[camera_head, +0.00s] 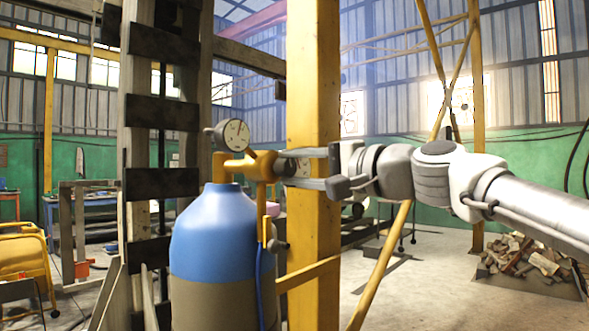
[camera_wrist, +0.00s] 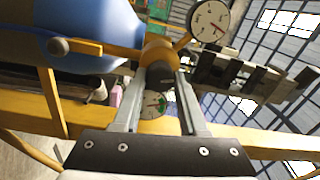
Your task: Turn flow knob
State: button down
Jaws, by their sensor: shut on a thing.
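A blue gas cylinder (camera_head: 215,235) with a brown lower part stands upright at centre left. A brass regulator (camera_head: 262,163) sits on its top, with a round white gauge (camera_head: 232,134) above it. My gripper (camera_head: 281,168) reaches in from the right, level, and is shut on the flow knob at the regulator's right end. A second gauge (camera_wrist: 156,105) shows between the fingers. The fingertips hide part of the knob.
A yellow post (camera_head: 313,80) stands close behind my gripper. A dark-banded column (camera_head: 160,110) rises left of the cylinder. A blue hose (camera_head: 259,285) hangs from the regulator. A wood pile (camera_head: 530,262) lies at right; the floor between is mostly clear.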

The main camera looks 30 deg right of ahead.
jog(key=shift+m, duration=0.7)
jog(key=shift+c, duration=2.2)
grip_release()
jog(key=p+v, duration=0.1)
jog(key=v, duration=1.6)
jog(key=shift+s+p, duration=0.2)
jog(key=shift+p, duration=0.1)
jog(key=shift+d, duration=0.1)
